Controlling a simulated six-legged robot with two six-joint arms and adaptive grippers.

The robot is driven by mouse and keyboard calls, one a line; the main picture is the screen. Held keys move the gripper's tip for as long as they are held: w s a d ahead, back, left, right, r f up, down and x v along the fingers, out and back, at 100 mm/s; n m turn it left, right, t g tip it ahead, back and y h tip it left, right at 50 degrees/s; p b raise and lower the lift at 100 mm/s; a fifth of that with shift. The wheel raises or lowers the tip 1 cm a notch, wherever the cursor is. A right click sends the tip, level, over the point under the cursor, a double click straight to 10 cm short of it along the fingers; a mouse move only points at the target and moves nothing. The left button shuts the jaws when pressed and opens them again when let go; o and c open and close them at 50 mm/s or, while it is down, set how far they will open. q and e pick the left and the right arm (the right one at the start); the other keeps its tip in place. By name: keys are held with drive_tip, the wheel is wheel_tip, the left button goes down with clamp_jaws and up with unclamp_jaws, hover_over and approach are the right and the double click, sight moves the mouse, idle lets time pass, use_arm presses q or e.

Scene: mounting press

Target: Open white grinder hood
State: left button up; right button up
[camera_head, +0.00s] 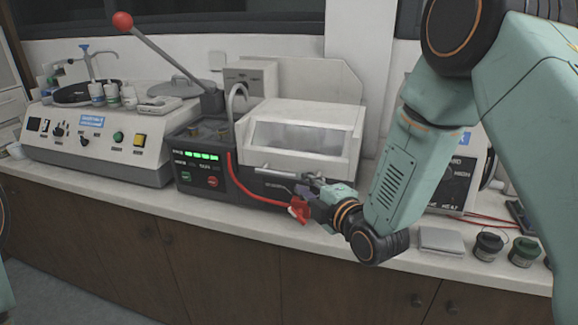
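The white grinder hood (322,116) sits shut on the dark grinder (250,180), with a clear window in its sloped front. A silver bar handle (275,172) runs along the hood's lower front edge. My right gripper (301,200) is at the front of the grinder, just below the right end of this bar. Its fingers are small, dark and red, and partly blend with the machine behind. I cannot tell whether they touch the bar or are open or shut. My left gripper is not in view.
A red hose (243,188) curves down the grinder's front beside my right gripper. A red-knobbed lever (165,52) rises behind it. A beige machine (98,140) with bottles stands left. A grey box (441,240) and jars (488,246) sit right. The counter's front strip is narrow.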

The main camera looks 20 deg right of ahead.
sight(291, 177)
drive_tip(key=x, duration=0.6)
drive_tip(key=shift+a+f, duration=0.1)
drive_tip(key=shift+f, duration=0.1)
drive_tip(key=shift+w, duration=0.55)
drive_tip(key=shift+w+a, duration=0.1)
drive_tip(key=shift+w, duration=0.05)
drive_tip(key=shift+w+a, duration=0.1)
clamp_jaws()
